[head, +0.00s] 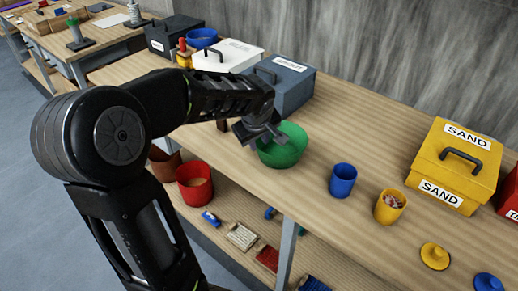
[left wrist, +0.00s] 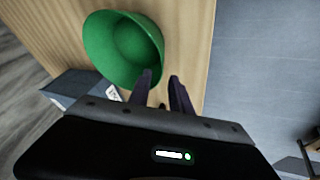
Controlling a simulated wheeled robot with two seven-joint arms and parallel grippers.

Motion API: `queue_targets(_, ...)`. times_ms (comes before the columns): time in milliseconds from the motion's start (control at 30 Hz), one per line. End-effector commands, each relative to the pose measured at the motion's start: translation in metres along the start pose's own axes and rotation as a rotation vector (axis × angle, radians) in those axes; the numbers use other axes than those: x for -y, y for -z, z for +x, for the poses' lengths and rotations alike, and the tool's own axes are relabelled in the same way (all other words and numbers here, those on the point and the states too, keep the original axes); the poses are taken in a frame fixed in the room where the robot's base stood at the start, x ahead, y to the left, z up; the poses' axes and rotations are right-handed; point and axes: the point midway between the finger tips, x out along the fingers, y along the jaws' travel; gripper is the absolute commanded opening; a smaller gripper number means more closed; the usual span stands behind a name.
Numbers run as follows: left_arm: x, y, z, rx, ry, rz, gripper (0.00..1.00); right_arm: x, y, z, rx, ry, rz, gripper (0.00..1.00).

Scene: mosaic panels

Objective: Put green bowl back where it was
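The green bowl (head: 286,151) stands upright on the wooden table, in front of the grey-blue box. My left gripper (head: 264,137) is at the bowl's left rim, with its fingers apart. In the left wrist view the bowl (left wrist: 115,48) lies just beyond the fingertips. One finger of the gripper (left wrist: 161,78) overlaps the bowl's inside and the other is outside the rim. Whether they touch the bowl is unclear. My right gripper is not in view.
A grey-blue box (head: 291,88) and a white box (head: 232,55) stand behind the bowl. A blue cup (head: 342,181), a yellow cup (head: 390,207) and a yellow SAND box (head: 455,165) stand to the right. A lower shelf holds a red pot (head: 194,186). Table between bowl and blue cup is clear.

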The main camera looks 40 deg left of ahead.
Motion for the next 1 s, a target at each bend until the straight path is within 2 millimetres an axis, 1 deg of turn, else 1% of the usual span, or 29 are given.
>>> queue_targets(33, 0.000, 0.000, -0.009, -0.002, -0.004, -0.001, 0.25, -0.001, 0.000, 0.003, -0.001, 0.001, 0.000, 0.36)
queue_targets(133, 0.000, 0.000, -0.025, -0.002, -0.003, -0.001, 0.25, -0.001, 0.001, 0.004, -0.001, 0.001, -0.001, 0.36)
queue_targets(200, 0.000, 0.000, -0.032, 0.000, -0.002, 0.000, 0.25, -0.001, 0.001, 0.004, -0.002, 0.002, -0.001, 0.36)
queue_targets(300, 0.000, 0.000, -0.038, 0.001, 0.000, 0.001, 0.25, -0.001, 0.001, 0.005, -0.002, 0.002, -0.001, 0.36)
queue_targets(1000, 0.000, 0.000, -0.038, 0.001, 0.001, 0.000, 0.25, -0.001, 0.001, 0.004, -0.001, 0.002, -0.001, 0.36)
